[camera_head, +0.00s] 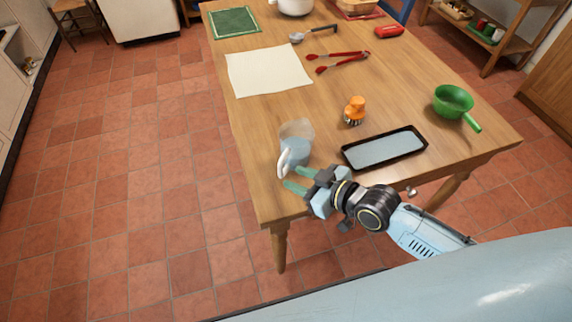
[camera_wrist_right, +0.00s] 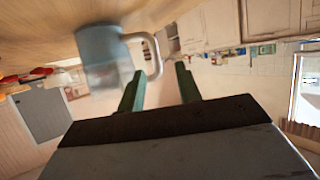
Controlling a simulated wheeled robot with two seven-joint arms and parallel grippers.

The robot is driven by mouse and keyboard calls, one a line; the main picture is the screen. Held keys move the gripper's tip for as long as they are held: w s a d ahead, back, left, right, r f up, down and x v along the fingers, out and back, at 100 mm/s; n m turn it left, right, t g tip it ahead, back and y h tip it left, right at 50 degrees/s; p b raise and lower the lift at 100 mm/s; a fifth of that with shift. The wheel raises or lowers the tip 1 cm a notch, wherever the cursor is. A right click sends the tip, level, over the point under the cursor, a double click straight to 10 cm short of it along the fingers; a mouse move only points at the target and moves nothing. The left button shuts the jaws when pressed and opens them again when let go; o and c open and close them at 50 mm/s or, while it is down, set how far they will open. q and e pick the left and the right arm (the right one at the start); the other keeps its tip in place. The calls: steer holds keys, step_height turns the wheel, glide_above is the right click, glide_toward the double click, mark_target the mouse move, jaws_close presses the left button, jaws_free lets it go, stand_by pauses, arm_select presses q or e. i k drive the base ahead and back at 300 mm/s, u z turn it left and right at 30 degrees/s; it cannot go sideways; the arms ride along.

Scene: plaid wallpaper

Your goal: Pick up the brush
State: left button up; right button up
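The brush (camera_head: 354,111) has an orange knob handle and dark bristles. It stands on the wooden table (camera_head: 330,88), between the white sheet and the black tray. My right gripper (camera_head: 292,178) is at the table's front left, apart from the brush and to its lower left. Its green fingers are spread with a gap between them, and they are empty in the right wrist view (camera_wrist_right: 158,88). A pale blue jug (camera_head: 294,152) stands just beyond the fingertips; it also shows blurred in the right wrist view (camera_wrist_right: 103,55). My left gripper is not in view.
A black tray (camera_head: 352,160) with a pale inside lies right of my gripper. A green pan (camera_head: 454,101) stands at the right edge. Red tongs (camera_head: 343,57), a ladle (camera_head: 313,34) and a white sheet (camera_head: 268,72) lie farther back. Bare wood surrounds the brush.

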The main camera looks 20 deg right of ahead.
mark_target(356, 112)
steer(key=z, duration=1.4)
